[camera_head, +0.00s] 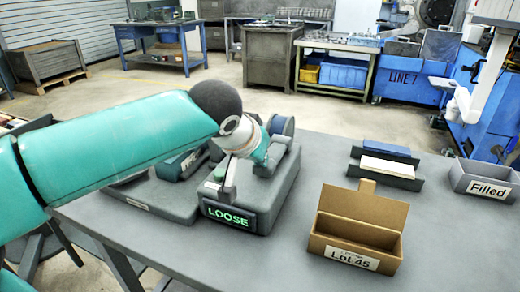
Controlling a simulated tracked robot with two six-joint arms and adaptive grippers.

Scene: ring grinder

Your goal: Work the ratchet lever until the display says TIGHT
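The grey ring grinder fixture (278,197) stands on the grey table at the middle of the view. Its display (228,217) faces me and reads LOOSE in green. A pale upright bar (229,181) rises just behind the display, with a small green part beside it; I cannot tell whether the bar is the ratchet lever. My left arm comes in from the left in teal, and its wrist (241,134) hangs over the fixture. The wrist hides the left gripper's fingers and much of the fixture's top, so contact and opening cannot be seen. My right gripper is out of view.
The table's front right is clear.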

